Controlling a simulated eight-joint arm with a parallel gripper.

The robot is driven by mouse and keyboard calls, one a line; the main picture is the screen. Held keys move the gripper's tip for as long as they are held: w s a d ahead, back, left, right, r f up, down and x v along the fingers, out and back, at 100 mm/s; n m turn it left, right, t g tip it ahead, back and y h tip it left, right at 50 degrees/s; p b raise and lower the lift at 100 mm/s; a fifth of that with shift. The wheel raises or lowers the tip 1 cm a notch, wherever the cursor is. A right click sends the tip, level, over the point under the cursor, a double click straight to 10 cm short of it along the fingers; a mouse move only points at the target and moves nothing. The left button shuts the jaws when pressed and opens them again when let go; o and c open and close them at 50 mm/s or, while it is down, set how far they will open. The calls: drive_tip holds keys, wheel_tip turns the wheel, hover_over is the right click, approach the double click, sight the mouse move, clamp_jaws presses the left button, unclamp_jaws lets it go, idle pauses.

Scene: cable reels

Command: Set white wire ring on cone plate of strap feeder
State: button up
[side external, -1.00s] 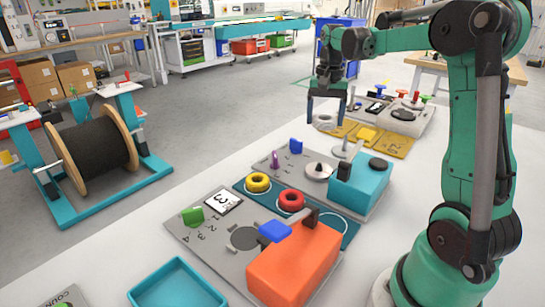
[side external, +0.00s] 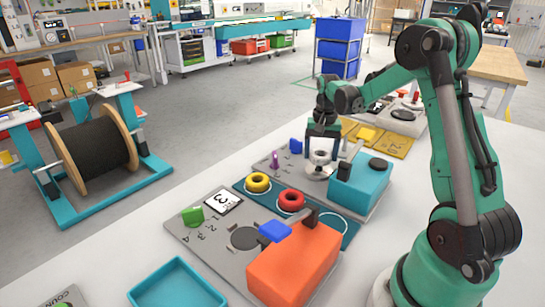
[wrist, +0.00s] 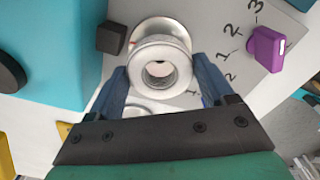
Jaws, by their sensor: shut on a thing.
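My gripper (side external: 321,155) is shut on the white wire ring (side external: 320,157). In the wrist view the ring (wrist: 160,63) sits between my two blue fingers (wrist: 160,85), its flat face and hole towards the camera. The strap feeder is a teal block (side external: 358,185) on a grey base with a purple knob (side external: 275,160). Its round pale cone plate (side external: 316,174) lies directly below the ring in the side view. The ring hides the cone, and I cannot tell whether the ring touches the plate.
A dark block (wrist: 111,38) stands close beside the ring, next to the teal housing (wrist: 55,55). The purple knob (wrist: 266,48) is on the other side. A yellow ring (side external: 258,182) and a red ring (side external: 291,200) sit on a teal mat nearer the camera.

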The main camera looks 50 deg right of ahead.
drive_tip(key=shift+f, duration=1.2)
drive_tip(key=o, duration=1.2)
drive_tip(key=shift+f, duration=0.1)
wheel_tip(320, 180, up, 8)
